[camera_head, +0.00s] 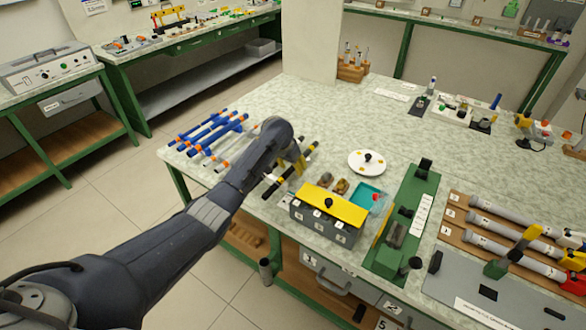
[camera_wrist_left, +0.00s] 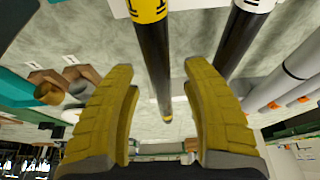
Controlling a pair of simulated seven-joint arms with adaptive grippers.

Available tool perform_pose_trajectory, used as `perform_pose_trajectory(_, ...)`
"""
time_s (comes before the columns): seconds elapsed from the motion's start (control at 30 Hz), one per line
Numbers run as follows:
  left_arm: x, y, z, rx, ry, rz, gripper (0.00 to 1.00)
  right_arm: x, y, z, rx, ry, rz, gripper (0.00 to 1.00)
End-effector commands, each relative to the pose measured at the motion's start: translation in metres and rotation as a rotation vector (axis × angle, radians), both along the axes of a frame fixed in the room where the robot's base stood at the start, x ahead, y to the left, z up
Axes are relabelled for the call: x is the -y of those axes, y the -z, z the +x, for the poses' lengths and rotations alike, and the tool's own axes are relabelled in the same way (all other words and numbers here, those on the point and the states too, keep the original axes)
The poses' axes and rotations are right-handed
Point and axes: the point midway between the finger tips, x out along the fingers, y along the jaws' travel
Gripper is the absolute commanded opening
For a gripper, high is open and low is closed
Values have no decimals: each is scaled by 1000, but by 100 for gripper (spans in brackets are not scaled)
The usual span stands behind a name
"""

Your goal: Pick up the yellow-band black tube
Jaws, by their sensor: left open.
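The yellow-band black tube (camera_wrist_left: 153,55) runs through the gap between my left gripper's fingers in the left wrist view. Its yellow band with dark marks shows at the top edge. My left gripper (camera_wrist_left: 160,68) is open, with a yellow finger on each side of the tube and visible gaps to both. A second black tube (camera_wrist_left: 236,45) with a white band lies to the right, outside the fingers. In the head view my left gripper (camera_head: 299,165) is over the dark tubes (camera_head: 275,188) near the table's front edge, hiding part of them. My right gripper is not in view.
Blue-and-white tubes (camera_head: 208,132) lie to the left on the table (camera_head: 330,115). A grey box with a yellow top (camera_head: 330,203), a teal tray (camera_head: 381,197) and a white disc (camera_head: 355,165) are to the right. A green fixture (camera_head: 420,195) stands farther right.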

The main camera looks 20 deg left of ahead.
Motion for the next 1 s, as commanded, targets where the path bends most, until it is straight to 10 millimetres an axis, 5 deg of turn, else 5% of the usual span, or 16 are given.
perform_pose_trajectory(0.43,1,8,3,1,0,1,49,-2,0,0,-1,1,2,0)
perform_pose_trajectory(0.8,1,8,3,1,0,1,6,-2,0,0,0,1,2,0)
perform_pose_trajectory(1.0,1,8,3,1,0,1,3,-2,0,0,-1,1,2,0)
